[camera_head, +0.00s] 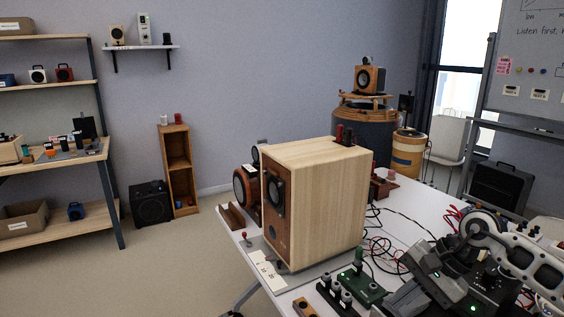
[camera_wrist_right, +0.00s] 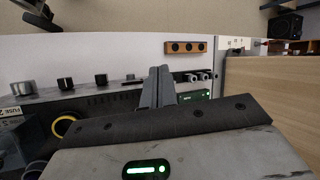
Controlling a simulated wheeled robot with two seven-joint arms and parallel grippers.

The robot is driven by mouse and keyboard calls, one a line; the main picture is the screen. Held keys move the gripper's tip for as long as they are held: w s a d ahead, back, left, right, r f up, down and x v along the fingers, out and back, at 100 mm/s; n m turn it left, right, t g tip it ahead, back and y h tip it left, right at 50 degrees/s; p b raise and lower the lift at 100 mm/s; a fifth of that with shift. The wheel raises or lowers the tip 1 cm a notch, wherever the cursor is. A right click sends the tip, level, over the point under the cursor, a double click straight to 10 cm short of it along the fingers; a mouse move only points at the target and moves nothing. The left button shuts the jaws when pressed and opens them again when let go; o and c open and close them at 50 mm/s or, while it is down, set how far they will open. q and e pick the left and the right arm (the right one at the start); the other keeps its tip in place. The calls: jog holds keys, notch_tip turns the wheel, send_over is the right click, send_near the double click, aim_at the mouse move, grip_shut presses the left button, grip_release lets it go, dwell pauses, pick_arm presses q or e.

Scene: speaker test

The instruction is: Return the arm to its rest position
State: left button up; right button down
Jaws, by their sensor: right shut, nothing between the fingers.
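My right arm (camera_head: 520,255) comes in from the right in the head view, bent over the right part of the white table. My right gripper (camera_head: 400,300) is low over the table, right of the green board (camera_head: 362,288). In the right wrist view its two grey fingers (camera_wrist_right: 158,88) are together with nothing between them. They point towards a small wooden block with dark holes (camera_wrist_right: 185,47). The large wooden speaker (camera_head: 315,200) stands left of the gripper, apart from it. My left gripper is not in view.
Black and red cables (camera_head: 380,250) lie between the speaker and my arm. A black unit with knobs (camera_head: 336,294) sits at the table's front. In the wrist view, a device with knobs (camera_wrist_right: 60,92) is close on the left. The floor (camera_head: 160,270) left of the table is clear.

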jog(key=s+a+m+t+y, duration=0.3)
jog(key=a+m+y, duration=0.3)
jog(key=a+m, duration=0.35)
jog(key=s+a+m+t+y, duration=0.3)
jog(key=a+m+y, duration=0.2)
jog(key=a+m, duration=0.4)
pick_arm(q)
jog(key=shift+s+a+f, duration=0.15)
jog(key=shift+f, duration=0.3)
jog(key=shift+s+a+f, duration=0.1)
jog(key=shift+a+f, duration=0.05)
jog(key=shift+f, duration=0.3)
pick_arm(e)
jog(key=s+d+f+n+h, duration=0.3)
jog(key=s+f+n+h, duration=0.2)
jog(key=n, duration=0.5)
jog(key=s+d+f+n+t+h, duration=0.1)
jog(key=s+d+f+n+h, duration=0.3)
jog(key=f+n, duration=0.5)
jog(key=s+d+f+n+t+h, duration=0.1)
jog(key=s+d+f+n+h, duration=0.2)
jog(key=n, duration=0.8)
jog(key=s+f+h, duration=0.2)
jog(key=s+f, duration=0.1)
jog(key=f, duration=0.1)
jog(key=shift+d+f+h, duration=0.15)
jog(key=shift+f+h, duration=0.1)
jog(key=shift+h, duration=0.05)
jog(key=shift+s+n, duration=0.1)
jog(key=shift+n, duration=0.15)
